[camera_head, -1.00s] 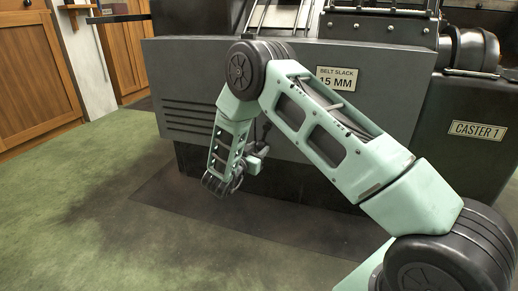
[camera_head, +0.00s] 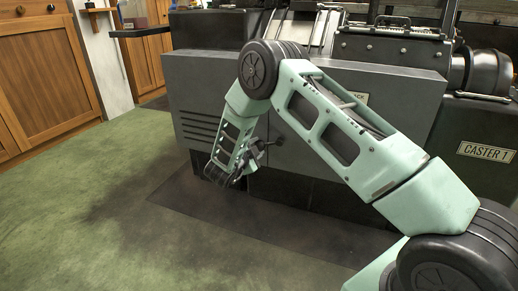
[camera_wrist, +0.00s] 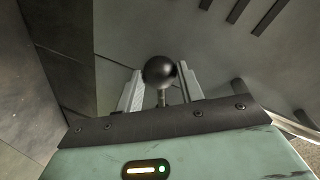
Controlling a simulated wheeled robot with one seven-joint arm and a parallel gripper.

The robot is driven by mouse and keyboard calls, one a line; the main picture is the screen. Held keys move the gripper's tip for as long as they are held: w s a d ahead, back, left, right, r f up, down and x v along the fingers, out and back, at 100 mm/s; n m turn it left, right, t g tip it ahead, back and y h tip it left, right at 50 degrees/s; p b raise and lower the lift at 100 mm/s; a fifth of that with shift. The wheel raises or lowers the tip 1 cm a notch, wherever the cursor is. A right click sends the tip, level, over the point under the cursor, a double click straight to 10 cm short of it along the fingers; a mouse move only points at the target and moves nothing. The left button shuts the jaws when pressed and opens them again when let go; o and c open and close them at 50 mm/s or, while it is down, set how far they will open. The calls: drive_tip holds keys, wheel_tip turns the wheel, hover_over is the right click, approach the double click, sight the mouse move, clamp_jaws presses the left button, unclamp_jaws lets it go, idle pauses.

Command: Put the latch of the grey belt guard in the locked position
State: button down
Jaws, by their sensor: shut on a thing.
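The grey belt guard (camera_head: 197,80) is a wide flat panel on the front of the dark machine, with slots at its left. In the wrist view its face (camera_wrist: 235,62) fills much of the background. The latch shows there as a black ball knob (camera_wrist: 159,71) on a short metal stem. My gripper (camera_wrist: 160,84) has its two pale fingers on either side of the knob, shut on it. In the head view my gripper (camera_head: 240,172) is low in front of the guard, below its slots. The latch's pivot and its angle on the guard cannot be made out.
The plate "CASTER 1" (camera_head: 487,151) is on the machine at the right. A dark mat (camera_head: 250,225) lies below. Green floor (camera_head: 90,215) at the left is clear.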

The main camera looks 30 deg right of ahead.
drive_tip(key=shift+w+a+r+m+t+y+p, duration=0.15)
drive_tip(key=shift+r+m+y+p, duration=0.2)
drive_tip(key=shift+r+m, duration=0.5)
drive_tip(key=shift+w+a+r+m+t+y+p, duration=0.15)
drive_tip(key=shift+r+m+p, duration=0.25)
drive_tip(key=shift+r+m, duration=0.4)
drive_tip(key=shift+s, duration=0.1)
drive_tip(key=c, duration=0.9)
unclamp_jaws()
drive_tip(key=p+v, duration=0.5)
drive_tip(key=v, duration=1.2)
drive_tip(key=shift+s+p, duration=0.25)
drive_tip(key=shift+p, duration=0.1)
